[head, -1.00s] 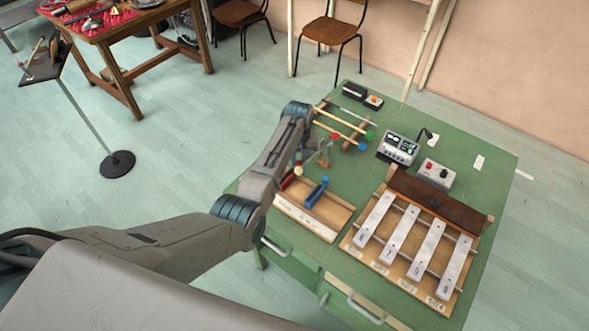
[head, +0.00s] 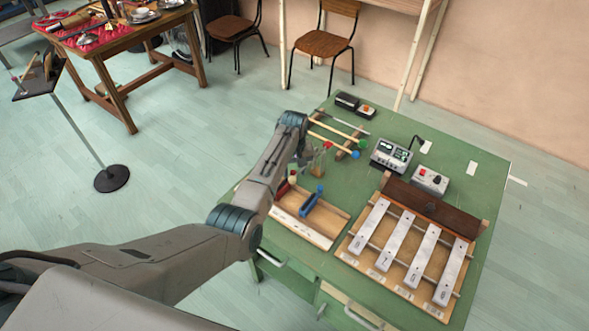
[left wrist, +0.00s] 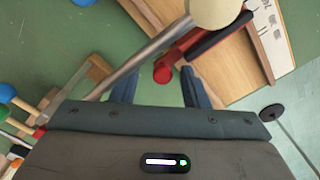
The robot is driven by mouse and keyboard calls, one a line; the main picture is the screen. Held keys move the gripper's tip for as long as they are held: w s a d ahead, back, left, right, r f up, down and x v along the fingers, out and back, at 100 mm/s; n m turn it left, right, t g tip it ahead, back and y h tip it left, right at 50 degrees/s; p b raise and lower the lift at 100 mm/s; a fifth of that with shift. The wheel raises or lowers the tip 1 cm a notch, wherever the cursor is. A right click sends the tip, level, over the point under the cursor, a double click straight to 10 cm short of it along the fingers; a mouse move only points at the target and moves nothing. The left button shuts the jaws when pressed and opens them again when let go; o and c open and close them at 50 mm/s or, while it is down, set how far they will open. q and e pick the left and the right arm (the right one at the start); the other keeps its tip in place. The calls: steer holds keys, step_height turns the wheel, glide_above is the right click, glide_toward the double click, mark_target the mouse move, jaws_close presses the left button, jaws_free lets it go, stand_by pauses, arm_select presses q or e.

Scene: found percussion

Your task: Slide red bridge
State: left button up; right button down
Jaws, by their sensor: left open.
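The red bridge (head: 282,189) sits in a shallow wooden tray (head: 304,232), to the left of a blue bridge (head: 311,200), and is partly covered by my left arm in the head view. In the left wrist view the red bridge (left wrist: 183,54) lies beyond the fingers, its round red end nearest the gap. My left gripper (left wrist: 160,86) is open and nothing shows held between its fingers. In the head view its fingers are mostly hidden behind the wrist. My right gripper is not in view.
A cream ball (left wrist: 215,10) by a grey rod (left wrist: 150,55) lies close to the fingers. Coloured-head mallets (head: 336,128) lie behind the tray. A metal-bar instrument (head: 427,252) stands to its right, with electronic boxes (head: 391,155) behind.

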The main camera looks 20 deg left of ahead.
arm_select(q)
step_height(320, 180, up, 11)
steer(key=b, duration=0.2)
steer(key=shift+f, duration=0.15)
stand_by(0.3)
